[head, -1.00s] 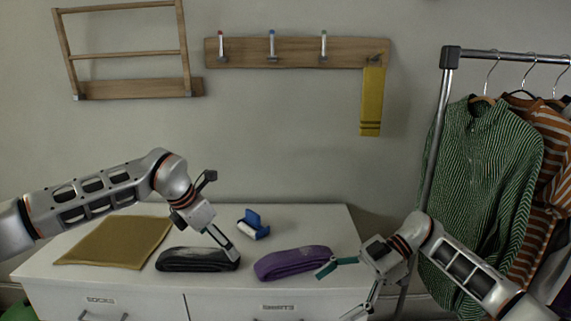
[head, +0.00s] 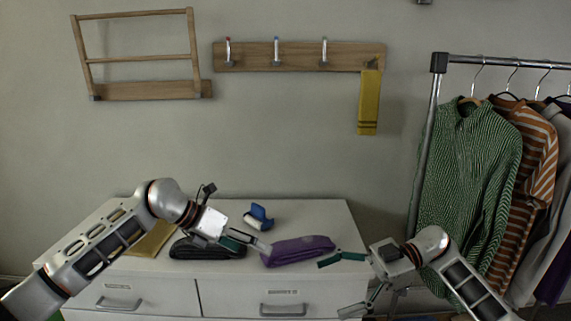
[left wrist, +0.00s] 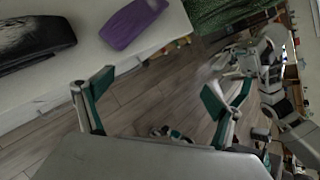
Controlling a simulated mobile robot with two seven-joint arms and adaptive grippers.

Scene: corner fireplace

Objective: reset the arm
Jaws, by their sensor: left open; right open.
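My left gripper (head: 250,242) is open and empty in the head view, in front of the dresser top near the black folded item and the purple folded item. Its open fingers also show in the left wrist view (left wrist: 160,98), with bare floor between them. My right gripper (head: 335,287) is open and empty to the right of the dresser. The black folded item (head: 205,250) and the purple folded item (head: 298,250) lie on the white dresser (head: 325,212). A mustard cloth (head: 150,243) lies at left, partly hidden by my left arm.
A blue and white object (head: 257,217) stands at the back of the dresser. A clothes rack (head: 425,150) with hanging shirts stands at right. A hook rail (head: 300,57) with a yellow cloth (head: 369,102) and a wooden rack (head: 140,55) are on the wall.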

